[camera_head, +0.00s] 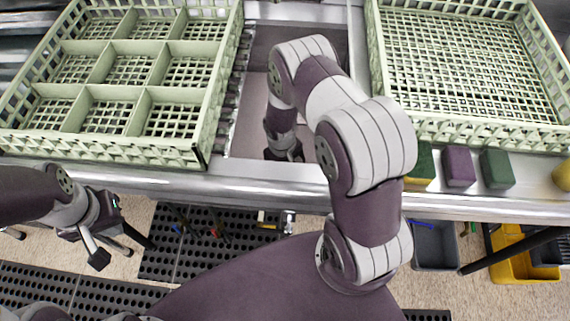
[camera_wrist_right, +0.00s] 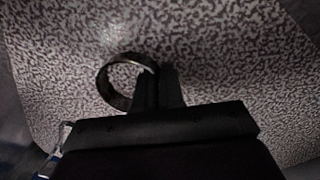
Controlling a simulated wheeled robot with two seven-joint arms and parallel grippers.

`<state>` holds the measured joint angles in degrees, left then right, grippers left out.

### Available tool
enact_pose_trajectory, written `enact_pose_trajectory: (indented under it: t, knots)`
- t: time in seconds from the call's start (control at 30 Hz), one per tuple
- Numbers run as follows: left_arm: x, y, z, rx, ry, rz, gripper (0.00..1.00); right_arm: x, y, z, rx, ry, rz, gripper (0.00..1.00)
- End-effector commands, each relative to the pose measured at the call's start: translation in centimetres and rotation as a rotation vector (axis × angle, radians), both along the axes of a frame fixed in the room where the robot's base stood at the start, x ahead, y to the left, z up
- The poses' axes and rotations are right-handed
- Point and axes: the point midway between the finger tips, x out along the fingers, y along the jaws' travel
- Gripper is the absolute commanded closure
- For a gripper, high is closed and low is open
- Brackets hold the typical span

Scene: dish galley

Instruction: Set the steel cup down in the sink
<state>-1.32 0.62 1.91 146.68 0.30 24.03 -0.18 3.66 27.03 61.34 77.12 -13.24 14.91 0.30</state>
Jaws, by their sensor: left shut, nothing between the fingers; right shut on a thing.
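The sink (camera_head: 247,125) is the sunken basin between the two green racks in the head view. My right arm reaches down into it, and the right gripper (camera_head: 287,154) is mostly hidden behind the wrist there. In the right wrist view the steel cup (camera_wrist_right: 108,88) shows as a dark round rim. My right gripper (camera_wrist_right: 159,90) is shut on the right side of that rim. A speckled grey surface lies beyond the cup; I cannot tell whether the cup touches it. My left gripper (camera_head: 98,256) is shut and empty, in front of the counter at the left.
A divided green rack (camera_head: 150,150) stands left of the sink, and an open-grid green rack (camera_head: 450,128) stands right. Several sponges, including a purple one (camera_head: 459,167), lie along the right counter edge. Grey (camera_head: 434,246) and yellow (camera_head: 515,265) bins stand below.

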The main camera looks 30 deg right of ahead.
Motion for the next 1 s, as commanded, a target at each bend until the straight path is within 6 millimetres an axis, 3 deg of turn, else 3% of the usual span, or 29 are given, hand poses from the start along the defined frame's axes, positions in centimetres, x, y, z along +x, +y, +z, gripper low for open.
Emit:
enact_pose_trajectory:
  t: [0.17,0.2,0.27,0.57,0.67,1.0]
  knots:
    - [0.0,0.0,0.1,0.0,0.0,0.0,1.0,0.0,0.0,0.1,0.0,-0.001,0.0,1.0]
    - [0.0,0.0,0.1,0.0,0.0,0.0,1.0,0.0,0.0,0.1,0.0,-0.001,0.0,0.79]
    - [0.0,0.0,0.1,0.0,0.0,0.0,1.0,0.0,0.0,0.1,0.0,-0.001,0.0,0.62]
    - [0.0,0.0,0.1,0.0,0.0,0.0,1.0,0.0,0.0,0.3,0.0,-0.001,0.0,0.62]
    - [0.0,0.0,0.4,0.0,0.0,0.0,1.0,0.1,0.1,1.8,-0.001,-0.003,0.001,0.62]
    - [0.0,0.0,1.5,0.0,0.0,0.0,1.0,0.1,0.6,10.5,0.0,-0.004,0.001,0.62]
